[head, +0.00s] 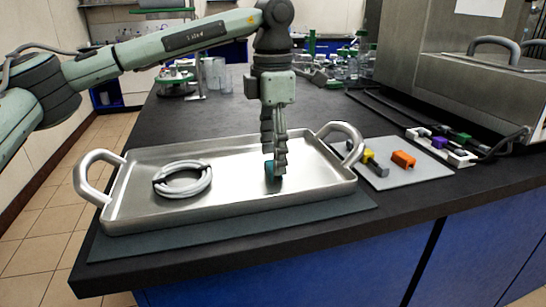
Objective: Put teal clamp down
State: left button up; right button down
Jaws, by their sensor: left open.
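The teal clamp (269,169) is on the floor of the metal tray (235,209), right of its middle, mostly hidden behind my gripper's fingers. My left gripper (277,166) points straight down over the tray, with its fingertips right at the clamp. Its jaws are open, seen edge-on; whether the fingers touch the clamp cannot be told. My right gripper is not in view.
A coiled grey-white hose (183,180) lies in the tray's left part. The tray has raised end handles. Right of it, a grey mat (405,174) holds an orange clamp (403,159) and a yellow-and-dark clamp (374,163). A white holder (458,157) carries purple and green clamps.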

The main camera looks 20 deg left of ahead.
pick_arm(q)
notch_tip(320, 180, up, 11)
dwell(0.3)
